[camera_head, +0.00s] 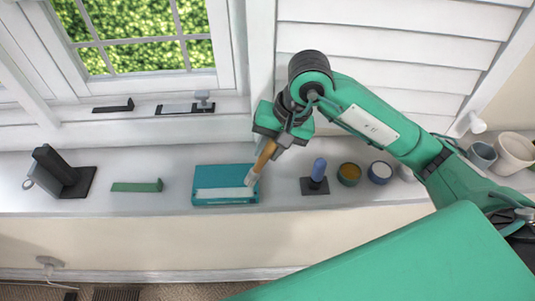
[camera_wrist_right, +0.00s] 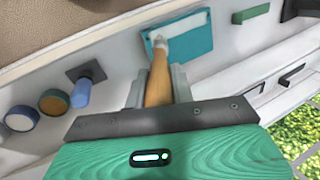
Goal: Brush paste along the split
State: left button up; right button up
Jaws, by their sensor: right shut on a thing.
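My right gripper (camera_head: 273,142) is shut on the wooden handle of a brush (camera_head: 263,158); the wrist view shows the handle (camera_wrist_right: 158,88) between the fingers. The brush points down, tilted, with its pale tip at the right end of a white strip (camera_head: 222,193) on a teal block (camera_head: 228,173). I cannot tell whether the tip touches. The strip runs along most of the block; I cannot tell whether it is paste or bare surface, and no split is clearly visible. The block also shows in the wrist view (camera_wrist_right: 202,40). My left gripper is not in view.
Right of the block stand a blue cylinder on a dark base (camera_head: 319,170), an ochre-filled pot (camera_head: 349,174) and a white-filled pot (camera_head: 380,172). Left are a green bar (camera_head: 137,187) and a black stand (camera_head: 60,174). The white shelf's (camera_head: 285,205) front edge is close.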

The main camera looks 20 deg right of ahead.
jog(key=v, duration=0.2)
jog(key=shift+w+r+p, duration=0.15)
jog(key=shift+r+p, duration=0.15)
jog(key=shift+r, duration=0.05)
jog(key=shift+a+r, duration=0.25)
jog(key=shift+r, duration=0.3)
jog(key=shift+d+f, duration=0.1)
jog(key=shift+f, duration=0.05)
